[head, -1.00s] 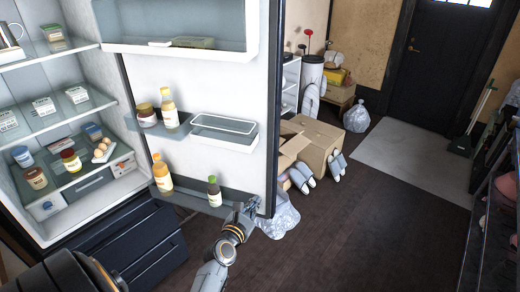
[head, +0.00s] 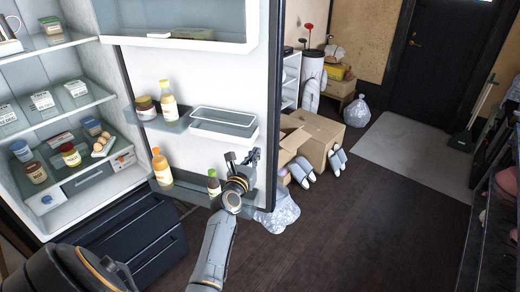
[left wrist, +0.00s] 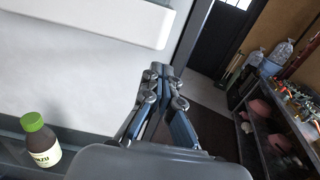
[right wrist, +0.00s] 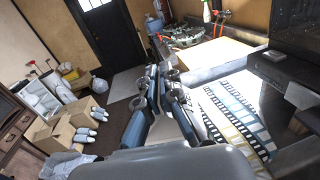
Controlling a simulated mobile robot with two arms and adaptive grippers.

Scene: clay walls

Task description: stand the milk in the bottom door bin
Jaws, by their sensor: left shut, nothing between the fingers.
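I see no milk carton or bottle that I can make out in these views. The bottom door bin (head: 190,188) runs along the lower inside of the open fridge door. An orange bottle (head: 162,170) stands at its left end and a green-capped bottle (head: 214,185) further right, which also shows in the left wrist view (left wrist: 41,145). My left gripper (head: 243,158) is shut and empty, just above the bin's right end, in front of the door. My right gripper (right wrist: 158,70) is shut and empty over the room, away from the fridge.
The upper door bins (head: 224,122) hold a jar and a sauce bottle at the left. The fridge shelves (head: 55,120) hold several tubs, jars and eggs. Cardboard boxes (head: 318,138) and slippers stand right of the door. The dark floor (head: 350,230) is free.

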